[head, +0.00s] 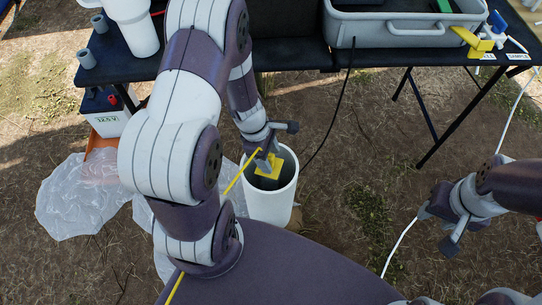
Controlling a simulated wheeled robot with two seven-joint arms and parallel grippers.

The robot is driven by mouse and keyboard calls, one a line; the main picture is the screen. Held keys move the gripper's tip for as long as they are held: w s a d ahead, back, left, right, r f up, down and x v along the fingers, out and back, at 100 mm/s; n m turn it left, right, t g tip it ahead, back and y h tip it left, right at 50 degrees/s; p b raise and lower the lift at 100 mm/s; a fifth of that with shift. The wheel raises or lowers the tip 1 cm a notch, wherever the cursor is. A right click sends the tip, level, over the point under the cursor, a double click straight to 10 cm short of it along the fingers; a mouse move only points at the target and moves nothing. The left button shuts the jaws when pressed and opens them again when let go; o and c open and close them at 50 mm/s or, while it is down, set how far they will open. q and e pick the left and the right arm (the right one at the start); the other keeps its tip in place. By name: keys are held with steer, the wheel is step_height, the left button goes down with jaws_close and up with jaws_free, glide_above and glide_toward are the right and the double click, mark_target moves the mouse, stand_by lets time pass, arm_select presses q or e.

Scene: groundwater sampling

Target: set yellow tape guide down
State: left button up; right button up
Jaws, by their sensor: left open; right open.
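A yellow piece that looks like the tape guide (270,168) sits at the mouth of the white upright pipe (268,205), over its dark opening. My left gripper (276,146) is open just above the pipe, with one finger close to the yellow piece. I cannot tell whether that finger touches it. A thin yellow tape (236,181) runs from near this gripper down to the lower left, partly behind my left arm. My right gripper (440,226) is open and empty at the right, above the ground and apart from the pipe.
A labelled box (107,118) and clear plastic sheet (75,200) lie left. Bare ground separates pipe and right gripper.

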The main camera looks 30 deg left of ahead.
arm_select(q)
steer(key=s+d+r+m+y+p, duration=0.1)
steer(key=s+r+m+p, duration=0.1)
steer(key=r+m, duration=0.8)
steer(key=s+d+r+m+y+p, duration=0.1)
steer(key=s+r+m+y+p, duration=0.1)
steer(key=r+m, duration=0.8)
steer(key=shift+s+d+r+t+p, duration=0.15)
steer(key=shift+d+r+t+p, duration=0.15)
steer(key=shift+t, duration=0.1)
